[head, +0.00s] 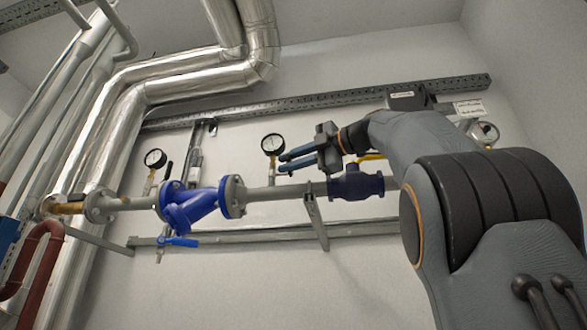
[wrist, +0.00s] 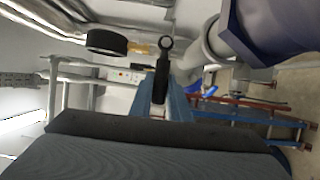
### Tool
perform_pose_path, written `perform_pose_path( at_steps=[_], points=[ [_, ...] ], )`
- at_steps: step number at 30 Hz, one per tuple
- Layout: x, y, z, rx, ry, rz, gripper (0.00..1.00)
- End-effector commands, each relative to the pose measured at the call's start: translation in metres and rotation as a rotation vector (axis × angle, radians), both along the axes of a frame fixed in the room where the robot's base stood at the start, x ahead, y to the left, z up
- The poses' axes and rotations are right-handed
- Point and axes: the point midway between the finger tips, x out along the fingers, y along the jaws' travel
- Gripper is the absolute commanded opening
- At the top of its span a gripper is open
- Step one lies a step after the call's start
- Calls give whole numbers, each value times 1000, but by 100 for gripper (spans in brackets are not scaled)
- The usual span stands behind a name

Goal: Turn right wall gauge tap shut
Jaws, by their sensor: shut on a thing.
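The wall gauge (head: 273,144), round with a white dial and black rim, stands above the grey pipe near the middle of the head view. In the wrist view the same gauge (wrist: 107,42) shows from its side as a black disc. My gripper (head: 282,163) reaches in from the right, its blue fingers just below and right of the dial. In the wrist view the black tap handle (wrist: 161,70), with a ring at its end, lies between the blue fingers, which are shut on it. The tap's body and the handle are hidden or too small in the head view.
Another gauge (head: 155,158) with a black handle (head: 168,169) stands left; a third gauge (head: 485,133) is right, behind my arm. A blue strainer (head: 190,203) and dark blue valve (head: 356,186) sit on the pipe. A ladder (wrist: 255,118) shows in the wrist view.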

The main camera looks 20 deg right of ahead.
Motion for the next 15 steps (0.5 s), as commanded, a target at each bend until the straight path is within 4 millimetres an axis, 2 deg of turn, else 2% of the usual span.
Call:
perform_pose_path(
  at_steps=[9, 10, 12, 13, 15],
  points=[
    [0, -1, -1, -2, 2, 0, 0],
    [0, -1, -1, -2, 2, 0, 18],
    [0, -1, -1, -2, 2, 0, 30],
    [0, -1, -1, -2, 2, 0, 35],
    [0, 0, -1, -2, 1, 0, 35]
  ],
)
